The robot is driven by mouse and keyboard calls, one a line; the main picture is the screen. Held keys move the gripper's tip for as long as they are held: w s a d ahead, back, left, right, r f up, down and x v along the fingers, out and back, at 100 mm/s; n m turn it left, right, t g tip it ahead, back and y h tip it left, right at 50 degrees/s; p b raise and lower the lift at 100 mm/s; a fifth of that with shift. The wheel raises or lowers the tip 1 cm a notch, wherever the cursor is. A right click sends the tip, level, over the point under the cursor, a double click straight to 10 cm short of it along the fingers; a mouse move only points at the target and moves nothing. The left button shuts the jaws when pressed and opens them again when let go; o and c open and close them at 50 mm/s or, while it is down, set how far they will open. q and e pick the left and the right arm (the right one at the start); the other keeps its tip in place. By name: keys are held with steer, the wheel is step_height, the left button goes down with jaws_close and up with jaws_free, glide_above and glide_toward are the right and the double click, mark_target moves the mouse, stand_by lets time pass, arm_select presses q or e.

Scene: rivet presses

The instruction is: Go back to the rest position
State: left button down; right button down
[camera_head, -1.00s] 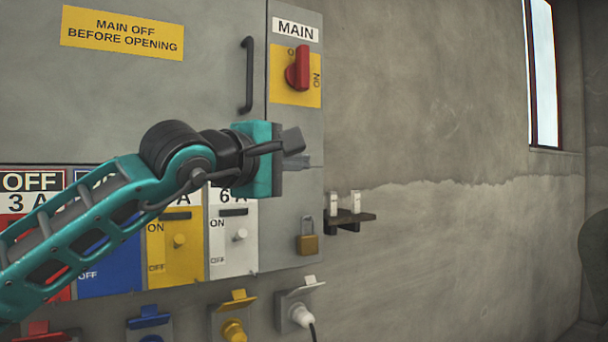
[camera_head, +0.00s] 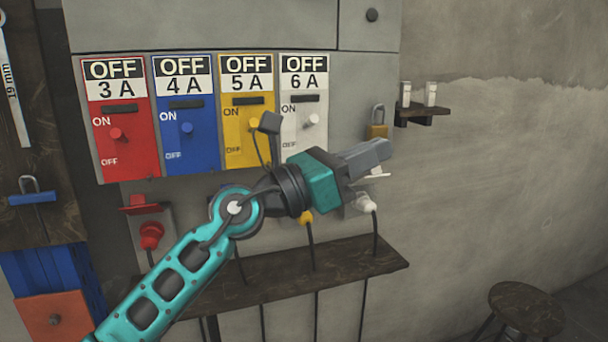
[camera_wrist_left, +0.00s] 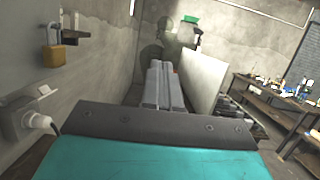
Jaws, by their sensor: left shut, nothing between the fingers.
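My left gripper (camera_head: 368,157) is teal and grey and is in front of the lower right of the grey electrical cabinet in the head view. Its fingers are together, with nothing between them, and point right. In the left wrist view the shut fingers (camera_wrist_left: 163,85) point out into the room. The gripper hides part of the white socket with its plug (camera_head: 363,202). My right gripper is in neither view.
Red (camera_head: 118,135), blue (camera_head: 185,130), yellow and white breaker panels line the cabinet. A brass padlock (camera_head: 377,130) hangs at its right edge. A wooden shelf (camera_head: 290,270) runs below the sockets, with cables hanging past it. A round stool (camera_head: 527,308) stands lower right.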

arm_select(q)
steer(key=s+a+f+n+t+y+p, duration=0.1)
steer(key=a+f+n+t+y, duration=0.45)
steer(key=a+f+n, duration=0.85)
steer(key=s+a+f+n+t+y+p, duration=0.1)
steer(key=a+f+n+t+y, duration=0.35)
steer(key=f+n, duration=1.05)
steer(key=s+a+f+n+g+y, duration=0.3)
steer(key=s+a+f+n+y, duration=0.1)
steer(key=s+f+n, duration=0.4)
steer(key=s+a+f+n+g+y+p, duration=0.1)
steer(key=s+a+f+n+g+y, duration=0.3)
steer(key=s+f+n, duration=0.4)
steer(key=s+n, duration=0.2)
steer(key=shift+s+a+f+p, duration=0.15)
steer(key=shift+s+f+p, duration=0.1)
steer(key=shift+s+p, duration=0.1)
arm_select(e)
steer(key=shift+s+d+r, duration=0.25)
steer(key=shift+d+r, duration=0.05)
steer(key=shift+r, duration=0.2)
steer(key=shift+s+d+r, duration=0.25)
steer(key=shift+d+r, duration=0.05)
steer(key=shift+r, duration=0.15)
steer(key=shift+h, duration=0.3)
